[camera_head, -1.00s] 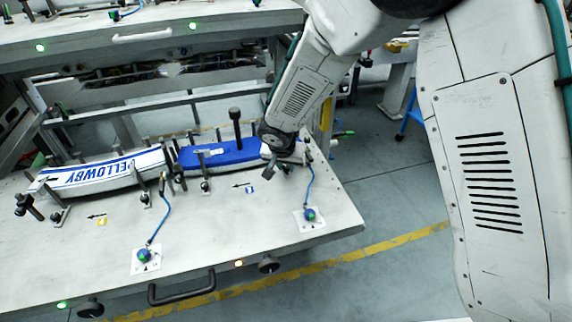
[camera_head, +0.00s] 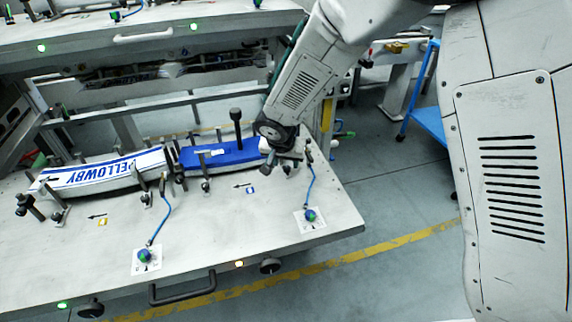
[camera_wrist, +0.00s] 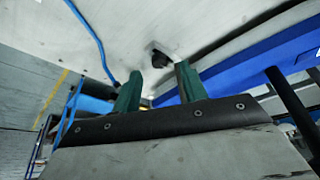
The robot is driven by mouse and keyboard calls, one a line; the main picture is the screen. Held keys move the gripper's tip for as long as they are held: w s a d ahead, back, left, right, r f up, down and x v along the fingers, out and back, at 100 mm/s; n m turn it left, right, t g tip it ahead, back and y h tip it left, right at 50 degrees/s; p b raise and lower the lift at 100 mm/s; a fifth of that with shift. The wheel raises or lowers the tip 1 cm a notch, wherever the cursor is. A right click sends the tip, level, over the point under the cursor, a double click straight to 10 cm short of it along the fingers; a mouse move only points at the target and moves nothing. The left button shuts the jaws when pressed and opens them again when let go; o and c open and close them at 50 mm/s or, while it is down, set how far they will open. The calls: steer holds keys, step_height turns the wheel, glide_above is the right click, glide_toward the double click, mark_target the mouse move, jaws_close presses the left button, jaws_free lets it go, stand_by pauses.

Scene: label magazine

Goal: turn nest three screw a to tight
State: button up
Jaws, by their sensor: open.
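My gripper (camera_head: 284,160) is at the right end of the blue piece (camera_head: 222,154) on the bench, above the right-hand nest. In the wrist view its two green fingers (camera_wrist: 160,82) stand apart with nothing between their tips. A dark round screw knob (camera_wrist: 160,58) shows just beyond the tips, roughly midway between them and apart from them. No nest number or screw letter is legible, so I cannot tell which screw it is. In the head view my gripper and wrist hide part of this corner.
A white piece lettered PELLOWBY (camera_head: 100,174) lies in the nest to the left. Several dark clamp posts stand along both nests. A blue cable (camera_head: 308,188) runs to a knob (camera_head: 310,215) close by, and it also shows in the wrist view (camera_wrist: 92,38). The bench front is mostly clear.

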steer(key=v, duration=0.5)
steer(key=shift+f, duration=0.1)
steer(key=s+d+r+n+g, duration=0.1)
steer(key=s+d+r, duration=0.5)
steer(key=s+d, duration=0.2)
steer(key=s+d+r+g, duration=0.1)
steer(key=s+d+r, duration=0.5)
steer(key=s+d, duration=0.3)
steer(key=s+d+r+n+g+y, duration=0.1)
steer(key=s+d+r, duration=0.6)
steer(key=s, duration=0.8)
steer(key=shift+d+n, duration=0.3)
steer(key=shift+d, duration=0.85)
